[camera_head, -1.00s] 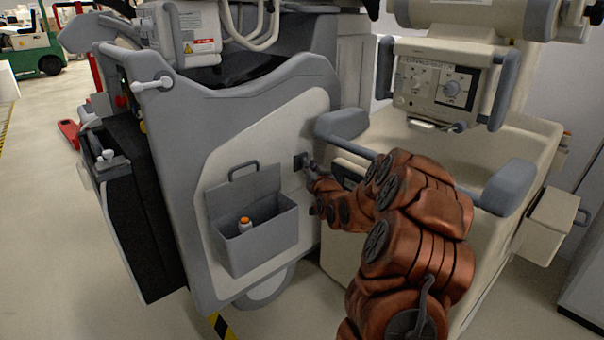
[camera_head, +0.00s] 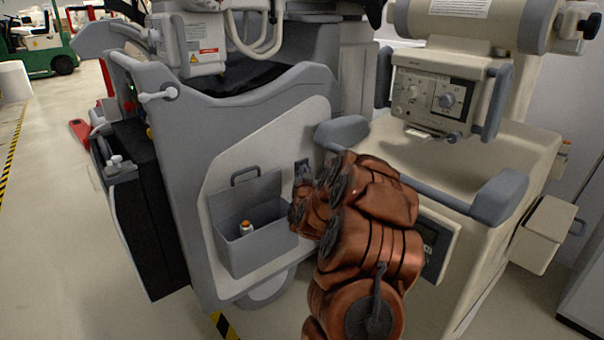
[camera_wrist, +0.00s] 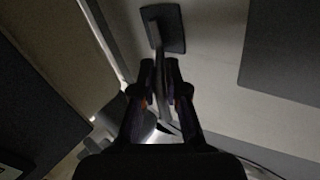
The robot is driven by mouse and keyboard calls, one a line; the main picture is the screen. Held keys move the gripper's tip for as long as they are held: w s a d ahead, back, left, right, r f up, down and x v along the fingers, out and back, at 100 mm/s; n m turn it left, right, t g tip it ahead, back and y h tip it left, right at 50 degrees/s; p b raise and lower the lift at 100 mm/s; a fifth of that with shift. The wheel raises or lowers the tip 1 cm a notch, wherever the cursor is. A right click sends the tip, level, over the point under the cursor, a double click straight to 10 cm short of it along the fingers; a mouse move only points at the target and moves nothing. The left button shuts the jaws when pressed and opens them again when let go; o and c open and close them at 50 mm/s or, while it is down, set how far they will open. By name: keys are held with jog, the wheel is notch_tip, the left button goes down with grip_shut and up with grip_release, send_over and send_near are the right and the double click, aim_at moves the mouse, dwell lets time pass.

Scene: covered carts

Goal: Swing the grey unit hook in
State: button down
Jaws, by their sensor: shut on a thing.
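The grey unit (camera_head: 225,125) is the grey cart on the left, with a pale side panel. Its hook (camera_head: 304,171) is a small dark piece on a plate at the panel's right edge, partly hidden by my gripper. In the wrist view the hook (camera_wrist: 158,36) reaches from a dark square plate (camera_wrist: 176,24) down between my fingers. My gripper (camera_wrist: 165,68) is shut on the hook, with a fingertip on each side. In the head view my gripper (camera_head: 301,186) is small and mostly covered by my copper-coloured arm.
An open grey bin (camera_head: 265,236) holding an orange-capped bottle (camera_head: 246,228) is on the panel, left of my gripper. The beige unit (camera_head: 490,165) with a grey handle (camera_head: 500,195) stands close on the right. Open floor (camera_head: 45,250) lies at the left.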

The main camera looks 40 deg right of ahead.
jog(key=c, duration=1.5)
grip_release()
jog(key=shift+w+a+r, duration=0.1)
jog(key=shift+a+r, duration=0.05)
jog(key=shift+a, duration=0.05)
jog(key=shift+c, duration=0.2)
jog(key=o, duration=0.3)
jog(key=shift+d, duration=0.15)
jog(key=shift+o, duration=0.2)
jog(key=shift+s, duration=0.2)
jog(key=v, duration=0.7)
jog(key=shift+s, duration=0.1)
